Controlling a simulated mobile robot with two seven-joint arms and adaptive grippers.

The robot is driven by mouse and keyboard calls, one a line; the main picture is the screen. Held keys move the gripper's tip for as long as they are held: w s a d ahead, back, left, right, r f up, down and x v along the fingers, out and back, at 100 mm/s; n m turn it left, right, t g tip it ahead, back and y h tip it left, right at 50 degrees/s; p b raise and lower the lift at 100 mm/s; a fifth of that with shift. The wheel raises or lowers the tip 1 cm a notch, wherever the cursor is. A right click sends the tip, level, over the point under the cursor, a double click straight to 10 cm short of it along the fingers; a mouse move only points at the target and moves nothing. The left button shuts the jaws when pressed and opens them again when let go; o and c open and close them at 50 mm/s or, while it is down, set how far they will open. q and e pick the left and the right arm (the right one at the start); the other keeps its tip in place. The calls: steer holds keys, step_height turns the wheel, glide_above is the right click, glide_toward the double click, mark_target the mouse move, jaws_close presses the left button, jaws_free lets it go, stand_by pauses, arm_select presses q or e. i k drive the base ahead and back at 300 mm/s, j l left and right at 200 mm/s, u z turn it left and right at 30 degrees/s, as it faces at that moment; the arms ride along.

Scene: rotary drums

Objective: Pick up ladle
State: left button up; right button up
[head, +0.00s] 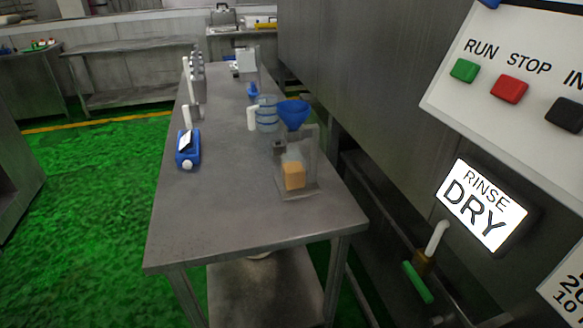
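I cannot make out a ladle for certain. A steel worktable (225,225) runs away from me in the middle of the head view. Pale upright pieces (186,113) stand along its left edge, with grey ones farther back, too small to identify. A blue funnel (293,114) sits in a grey stand (310,150) at the table's right side. A tan block (294,177) is below it. A clear vessel with blue bands (267,113) stands left of the funnel. Neither of my grippers is in view.
A blue device (188,149) lies near the table's left edge. The table's near end is clear. A steel machine wall with a RUN/STOP panel (500,60) and a lit RINSE DRY sign (482,206) closes off the right. Open green floor (85,220) lies left.

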mark_target(257, 49)
steer(key=j, duration=0.65)
steer(key=k+j+z, duration=0.1)
steer(key=j, duration=0.55)
steer(key=k+j, duration=0.1)
steer(key=j, duration=0.55)
steer(key=i+j+z, duration=0.1)
steer(key=j, duration=0.4)
steer(key=j+z, duration=0.1)
steer(key=j, duration=0.4)
steer(key=i+j, duration=0.15)
steer(key=j, duration=0.15)
steer(key=i+j+z, duration=0.1)
steer(key=j, duration=0.2)
steer(key=i+j, duration=0.15)
steer(key=j, duration=0.2)
steer(key=i+j, duration=0.2)
steer(key=j, duration=0.15)
steer(key=i+j+z, duration=0.15)
steer(key=j, duration=0.2)
steer(key=i+j, duration=0.2)
steer(key=j, duration=0.2)
steer(key=i+j+z, duration=0.15)
steer(key=j, duration=0.2)
steer(key=i+j, duration=0.15)
steer(key=j, duration=0.25)
steer(key=z, duration=0.05)
